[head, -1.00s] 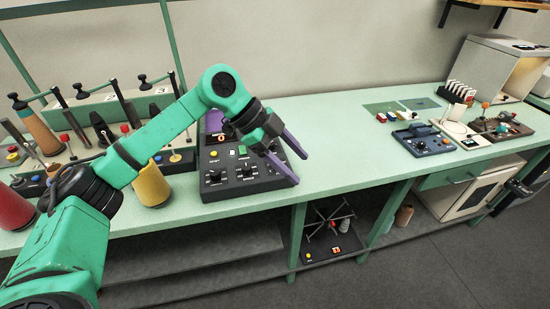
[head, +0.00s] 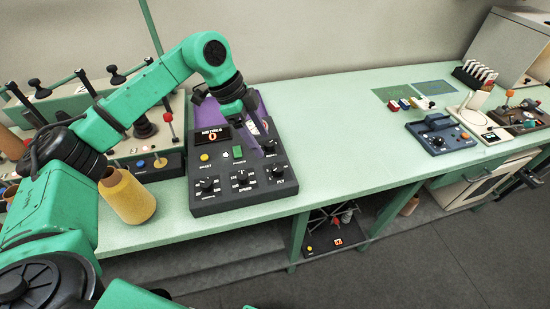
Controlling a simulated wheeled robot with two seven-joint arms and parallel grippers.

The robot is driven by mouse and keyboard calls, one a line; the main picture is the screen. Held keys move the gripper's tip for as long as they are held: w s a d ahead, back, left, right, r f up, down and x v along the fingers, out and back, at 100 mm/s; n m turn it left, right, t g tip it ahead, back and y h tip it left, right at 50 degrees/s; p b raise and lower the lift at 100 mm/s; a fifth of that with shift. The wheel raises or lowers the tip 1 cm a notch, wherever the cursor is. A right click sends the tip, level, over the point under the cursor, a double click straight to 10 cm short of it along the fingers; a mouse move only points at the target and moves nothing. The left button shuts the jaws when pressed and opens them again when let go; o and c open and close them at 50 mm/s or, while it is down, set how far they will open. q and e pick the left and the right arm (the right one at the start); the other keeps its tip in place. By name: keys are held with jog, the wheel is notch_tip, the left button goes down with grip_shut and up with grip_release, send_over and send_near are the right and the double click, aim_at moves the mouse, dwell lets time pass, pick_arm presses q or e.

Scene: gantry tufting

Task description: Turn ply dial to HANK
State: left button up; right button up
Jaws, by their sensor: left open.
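The dark control box (head: 242,199) sits on the green bench, with a red digit display (head: 213,137) at its back left. The ply dial (head: 278,172) is the black knob at the box's front right, above the PLY lettering; its pointer setting is too small to read. The middle knob (head: 242,178) is marked SPEED, and another knob (head: 207,185) sits at the left. My right gripper is not in view.
A yellow yarn cone (head: 127,196) stands just left of the box. A rack with spindles and tension posts fills the bench's left. A blue device (head: 440,137) and small coloured blocks (head: 405,104) stand to the right. The bench right of the box is clear.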

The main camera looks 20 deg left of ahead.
pick_arm(q)
jog(key=p, duration=0.1)
send_over(277, 168)
jog(key=a, duration=0.2)
jog(key=f, duration=0.2)
jog(key=s+f, duration=0.1)
jog(key=f, duration=0.1)
jog(key=shift+a+f, duration=0.1)
jog(key=shift+a, duration=0.05)
jog(key=x, duration=0.3)
jog(key=p+x, duration=0.1)
jog(key=x, duration=0.1)
jog(key=shift+w+a+f, duration=0.15)
jog(key=shift+w+f, duration=0.05)
jog(key=shift+w, duration=0.25)
jog(key=shift+f, duration=0.2)
jog(key=shift+s, duration=0.15)
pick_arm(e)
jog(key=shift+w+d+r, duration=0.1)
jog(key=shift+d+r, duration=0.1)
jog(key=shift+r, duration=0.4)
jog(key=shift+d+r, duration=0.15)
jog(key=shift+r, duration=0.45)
pick_arm(q)
jog(key=shift+c, duration=0.9)
grip_shut()
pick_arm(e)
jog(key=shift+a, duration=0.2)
